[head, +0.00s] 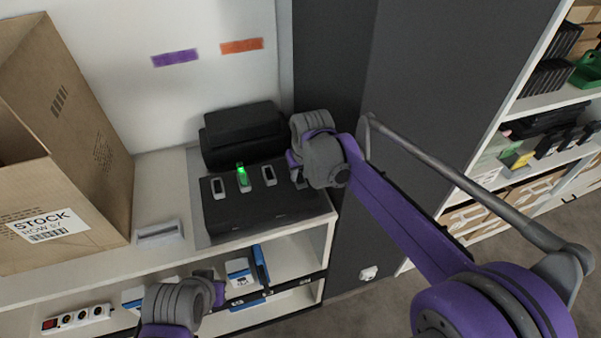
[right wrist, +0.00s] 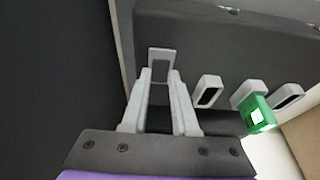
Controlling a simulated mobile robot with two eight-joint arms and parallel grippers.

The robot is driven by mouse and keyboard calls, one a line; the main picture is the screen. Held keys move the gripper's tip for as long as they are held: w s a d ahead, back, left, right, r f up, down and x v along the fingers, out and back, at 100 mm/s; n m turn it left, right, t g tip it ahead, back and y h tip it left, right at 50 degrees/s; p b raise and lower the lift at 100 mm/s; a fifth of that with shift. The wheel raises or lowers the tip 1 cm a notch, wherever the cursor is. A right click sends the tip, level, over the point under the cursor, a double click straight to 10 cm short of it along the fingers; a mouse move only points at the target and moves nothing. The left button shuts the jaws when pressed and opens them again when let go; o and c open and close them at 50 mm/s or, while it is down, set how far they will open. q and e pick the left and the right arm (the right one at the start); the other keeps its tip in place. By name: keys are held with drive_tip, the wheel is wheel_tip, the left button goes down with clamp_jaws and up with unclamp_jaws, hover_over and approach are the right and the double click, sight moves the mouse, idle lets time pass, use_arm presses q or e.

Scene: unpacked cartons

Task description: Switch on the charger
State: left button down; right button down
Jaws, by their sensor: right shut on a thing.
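The charger (head: 262,204) is a dark block on the light worktop, with a row of pale-rimmed slots on its face. One slot holds a green-lit piece (head: 242,176), also visible in the right wrist view (right wrist: 257,114). My right gripper (head: 297,178) is at the charger's right end. In the right wrist view its pale fingers (right wrist: 160,78) are shut on a pale rectangular piece (right wrist: 161,52) at the end of the slot row. Whether this piece is a slot rim or separate is unclear. My left wrist shows low in the head view; its fingertips cannot be made out.
A black case (head: 243,136) stands behind the charger. An open carton (head: 60,150) stands left, with a small pale holder (head: 158,232) beside it. A power strip (head: 75,318) lies on the lower shelf. A dark panel (head: 410,90) rises behind my right arm.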

sight(301, 183)
drive_tip(key=shift+w+a+g+h, duration=0.1)
drive_tip(key=shift+w+g+h, duration=0.25)
drive_tip(key=shift+g, duration=0.65)
use_arm(q)
drive_tip(key=shift+w+r, duration=0.2)
drive_tip(key=shift+r, duration=0.3)
use_arm(e)
drive_tip(key=shift+s, duration=0.1)
drive_tip(key=c, duration=0.7)
unclamp_jaws()
drive_tip(key=shift+r, duration=0.1)
use_arm(q)
drive_tip(key=shift+w+r+p, duration=0.15)
drive_tip(key=shift+r+p, duration=0.25)
drive_tip(key=shift+p, duration=0.1)
use_arm(e)
drive_tip(key=r, duration=0.3)
drive_tip(key=s+r, duration=0.1)
drive_tip(key=r, duration=0.6)
drive_tip(key=shift+s+d+r, duration=0.15)
drive_tip(key=shift+d+r, duration=0.1)
drive_tip(key=shift+r, duration=0.05)
